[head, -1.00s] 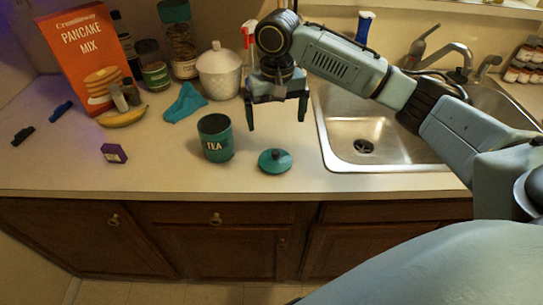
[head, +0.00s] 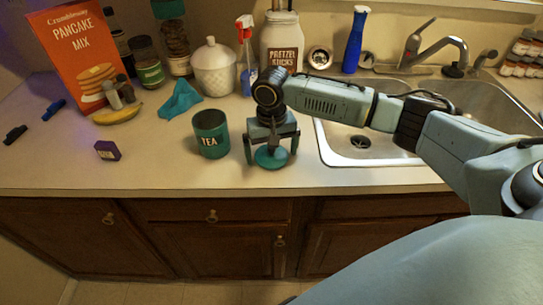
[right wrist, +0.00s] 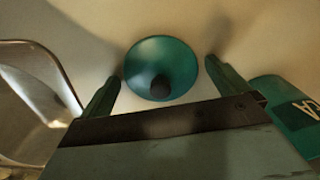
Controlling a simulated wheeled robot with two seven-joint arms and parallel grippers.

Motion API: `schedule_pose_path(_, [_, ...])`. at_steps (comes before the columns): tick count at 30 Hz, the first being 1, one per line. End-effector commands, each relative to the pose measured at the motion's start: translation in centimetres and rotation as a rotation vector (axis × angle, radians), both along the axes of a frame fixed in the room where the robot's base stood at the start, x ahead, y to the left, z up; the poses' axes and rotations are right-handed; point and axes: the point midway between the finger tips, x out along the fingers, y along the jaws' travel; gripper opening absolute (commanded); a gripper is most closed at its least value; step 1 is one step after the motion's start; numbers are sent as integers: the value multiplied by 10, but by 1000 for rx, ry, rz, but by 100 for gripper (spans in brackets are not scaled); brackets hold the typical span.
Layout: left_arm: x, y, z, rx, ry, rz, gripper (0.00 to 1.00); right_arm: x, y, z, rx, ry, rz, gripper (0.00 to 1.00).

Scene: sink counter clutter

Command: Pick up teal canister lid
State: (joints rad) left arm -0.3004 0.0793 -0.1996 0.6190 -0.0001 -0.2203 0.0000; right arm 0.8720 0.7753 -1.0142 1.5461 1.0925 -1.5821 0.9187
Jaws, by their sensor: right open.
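The teal canister lid (head: 271,158) lies on the counter between the TEA canister and the sink. In the right wrist view the round lid (right wrist: 170,57) shows its dark knob, between the finger lines. My right gripper (head: 270,156) is open right above the lid, with one finger on each side of it. The gripper also shows in the right wrist view (right wrist: 161,72), and nothing is held. The gripper hides part of the lid in the head view. The teal TEA canister (head: 211,134) stands upright just left of the gripper. My left gripper is not in view.
The steel sink (head: 340,148) is close on the right. A banana (head: 117,115), a teal cloth (head: 180,99), a small purple box (head: 107,150) and a pancake mix box (head: 82,60) are to the left. A white jar (head: 216,72) and a pretzel jar (head: 282,50) stand behind. The front counter strip is clear.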

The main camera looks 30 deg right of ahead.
Motion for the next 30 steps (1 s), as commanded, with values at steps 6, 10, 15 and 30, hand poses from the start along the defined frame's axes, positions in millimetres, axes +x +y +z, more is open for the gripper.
schedule_pose_path(6, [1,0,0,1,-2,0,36,0,0,0,0,0,1,95])
schedule_pose_path(10, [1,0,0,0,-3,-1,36,0,0,0,0,-1,1,78])
schedule_pose_path(15, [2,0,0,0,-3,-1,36,0,0,1,0,-1,1,59])
schedule_pose_path(30, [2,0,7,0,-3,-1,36,1,0,48,1,-3,2,59])
